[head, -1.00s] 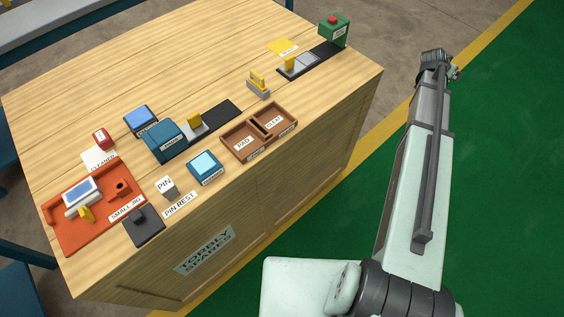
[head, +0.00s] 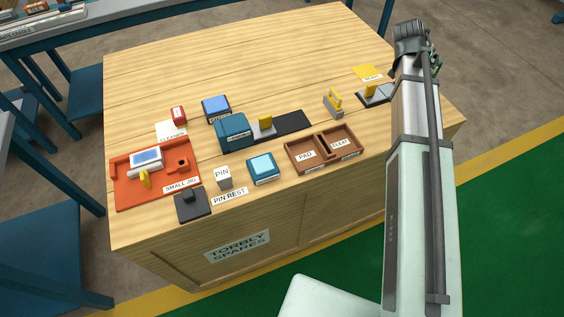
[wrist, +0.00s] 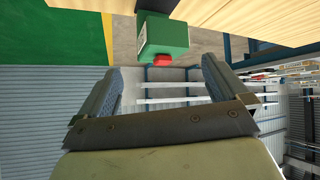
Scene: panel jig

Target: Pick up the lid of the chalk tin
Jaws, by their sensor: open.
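I cannot make out a chalk tin or its lid in either view. My gripper (wrist: 160,80) is open and empty in the wrist view, its two fingers wide apart. Beyond the fingers stands a green box with a red button (wrist: 163,40) at the bench edge, apart from them. In the head view, my arm reaches up the right side, and its end is over the bench's far right corner area. The fingertips are not clear there.
The wooden bench (head: 270,55) holds an orange jig plate (head: 125,190), a blue clamp block (head: 233,132), light-blue box (head: 263,168), brown two-part tray (head: 325,150), a yellow-handled tool (head: 334,103) and a pin block (head: 223,177). The bench's back middle is clear. Another table (head: 60,25) stands behind left.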

